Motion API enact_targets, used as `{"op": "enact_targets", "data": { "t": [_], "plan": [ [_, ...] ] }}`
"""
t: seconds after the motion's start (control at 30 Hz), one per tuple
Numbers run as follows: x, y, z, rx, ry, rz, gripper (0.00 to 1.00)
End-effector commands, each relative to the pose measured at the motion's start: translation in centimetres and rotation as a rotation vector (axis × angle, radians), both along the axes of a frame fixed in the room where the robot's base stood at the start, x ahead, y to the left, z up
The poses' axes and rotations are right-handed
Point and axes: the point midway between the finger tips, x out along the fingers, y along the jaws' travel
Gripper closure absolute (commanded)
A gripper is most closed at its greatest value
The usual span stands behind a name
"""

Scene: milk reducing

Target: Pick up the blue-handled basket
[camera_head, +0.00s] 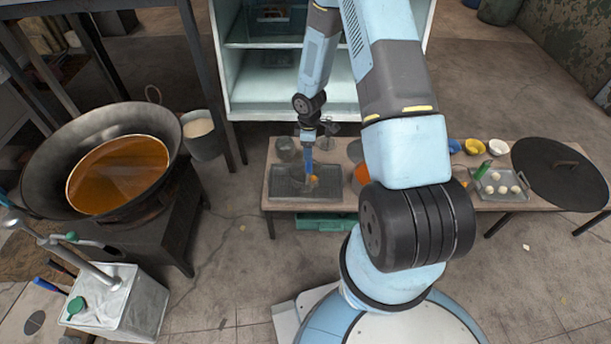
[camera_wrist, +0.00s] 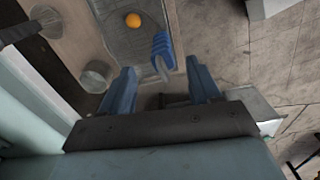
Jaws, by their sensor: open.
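My gripper (camera_head: 308,168) hangs over the left part of the low table, pointing down at a dark tray. In the wrist view its two blue fingers (camera_wrist: 162,82) are spread wide with nothing gripped between them. The handle cannot be told apart from my blue fingers in the head view. A small orange ball (camera_wrist: 133,20) lies at the tray, left of the handle.
The dark tray (camera_head: 282,191) lies on the low table (camera_head: 485,205). A metal cup (camera_wrist: 97,76) stands left of my fingers in the wrist view. A large wok (camera_head: 45,165) of orange liquid is at left. An open pale cabinet (camera_head: 240,88) stands behind; bowls and a black lid (camera_head: 545,180) are right.

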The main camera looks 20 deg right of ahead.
Motion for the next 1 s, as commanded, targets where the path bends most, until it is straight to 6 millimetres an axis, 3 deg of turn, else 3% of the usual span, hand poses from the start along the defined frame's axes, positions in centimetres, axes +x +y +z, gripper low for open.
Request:
{"op": "enact_targets", "data": {
  "t": [0.27,0.6,0.93,1.0],
  "plan": [
    [-0.1,0.1,-1.6,-0.001,0.000,0.002,0.38],
    [-0.2,0.1,-5.5,-0.001,-0.001,0.000,0.38],
    [-0.2,0.1,-6.0,-0.001,-0.001,0.000,0.38],
    [-0.2,0.1,-6.0,-0.001,-0.001,0.000,0.42]
  ]
}}
